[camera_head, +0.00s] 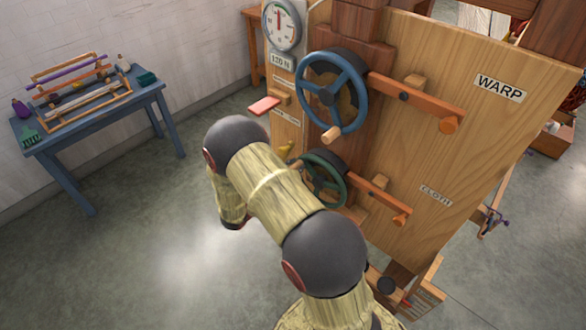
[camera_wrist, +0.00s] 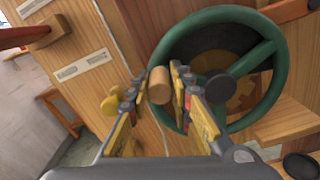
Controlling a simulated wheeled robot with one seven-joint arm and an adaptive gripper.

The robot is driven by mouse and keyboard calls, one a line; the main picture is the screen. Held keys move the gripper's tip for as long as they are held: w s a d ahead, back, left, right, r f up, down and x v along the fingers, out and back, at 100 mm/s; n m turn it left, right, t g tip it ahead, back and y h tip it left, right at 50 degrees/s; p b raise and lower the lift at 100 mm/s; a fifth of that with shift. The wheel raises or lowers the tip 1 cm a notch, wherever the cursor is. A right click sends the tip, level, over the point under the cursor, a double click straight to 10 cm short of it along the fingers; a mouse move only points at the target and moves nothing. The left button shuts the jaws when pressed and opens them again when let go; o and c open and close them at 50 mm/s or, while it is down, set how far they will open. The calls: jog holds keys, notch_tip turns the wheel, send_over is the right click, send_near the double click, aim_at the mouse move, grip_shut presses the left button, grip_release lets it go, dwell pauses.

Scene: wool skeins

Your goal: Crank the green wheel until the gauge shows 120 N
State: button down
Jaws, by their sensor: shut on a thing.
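The green wheel (camera_head: 324,181) is the lower wheel on the wooden loom panel, partly hidden behind my arm in the head view. It fills the right half of the wrist view (camera_wrist: 278,62). Its round wooden handle (camera_wrist: 159,91) sits between the fingers of my gripper (camera_wrist: 160,77), which is shut on it. In the head view my arm hides the gripper. The gauge (camera_head: 284,24) is a white dial at the top of the post; its needle points about straight up. A plate below it reads 120 N (camera_head: 281,61). The exact reading is too small to tell.
A larger blue wheel (camera_head: 363,97) with a wooden handle stands above the green one. Orange levers (camera_head: 421,97) and (camera_head: 378,194) extend right of the wheels. A red paddle (camera_head: 264,106) juts left. A blue table (camera_head: 168,97) with yarn tools stands left; open floor lies between.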

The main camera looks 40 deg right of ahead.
jog(key=c, duration=1.6)
grip_release()
jog(key=a, duration=0.8)
jog(key=s+a, duration=0.1)
jog(key=a, duration=0.3)
